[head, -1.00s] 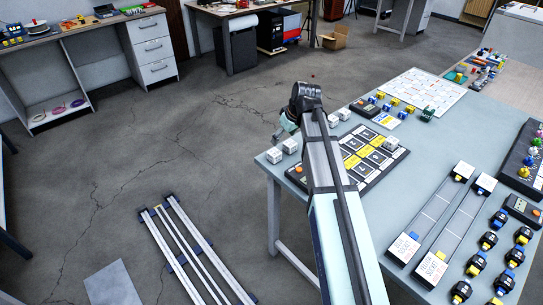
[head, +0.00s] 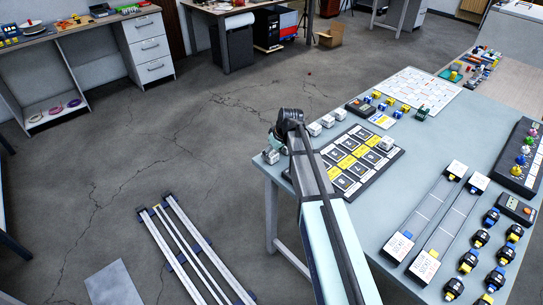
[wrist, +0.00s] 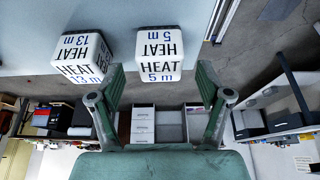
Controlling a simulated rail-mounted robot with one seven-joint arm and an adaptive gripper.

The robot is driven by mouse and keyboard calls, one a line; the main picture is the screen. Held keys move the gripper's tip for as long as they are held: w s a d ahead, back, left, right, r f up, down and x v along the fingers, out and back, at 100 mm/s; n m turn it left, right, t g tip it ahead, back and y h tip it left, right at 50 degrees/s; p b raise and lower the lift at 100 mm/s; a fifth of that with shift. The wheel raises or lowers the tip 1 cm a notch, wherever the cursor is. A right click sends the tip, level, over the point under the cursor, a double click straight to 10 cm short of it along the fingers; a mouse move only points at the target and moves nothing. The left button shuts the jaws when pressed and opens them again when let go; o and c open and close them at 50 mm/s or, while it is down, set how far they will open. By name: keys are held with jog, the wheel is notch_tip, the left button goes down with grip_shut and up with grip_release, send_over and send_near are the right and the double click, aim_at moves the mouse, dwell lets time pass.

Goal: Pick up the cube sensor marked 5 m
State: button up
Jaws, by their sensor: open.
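The cube sensor marked 5 m (wrist: 158,52) is white with dark "HEAT" lettering and sits on the pale table in the wrist view. My gripper (wrist: 160,72) is open and empty. Its two green fingers point toward this cube, which shows in the gap between the fingertips and a little beyond them. A similar white cube marked 13 m (wrist: 84,58) stands just to its left, partly beyond the left finger. In the head view my gripper (head: 276,138) is at the table's left edge, over white cubes (head: 271,156) whose labels are too small to read.
More white cubes (head: 327,120) stand right of my arm in the head view. A black tray with yellow and grey cards (head: 352,163) lies close by, with a white cube (head: 386,144) on it. Two long rail fixtures (head: 432,215) lie nearer.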

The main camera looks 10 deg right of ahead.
jog(key=shift+x, duration=1.05)
jog(key=c, duration=1.2)
jog(key=shift+c, duration=0.2)
jog(key=shift+r, duration=0.2)
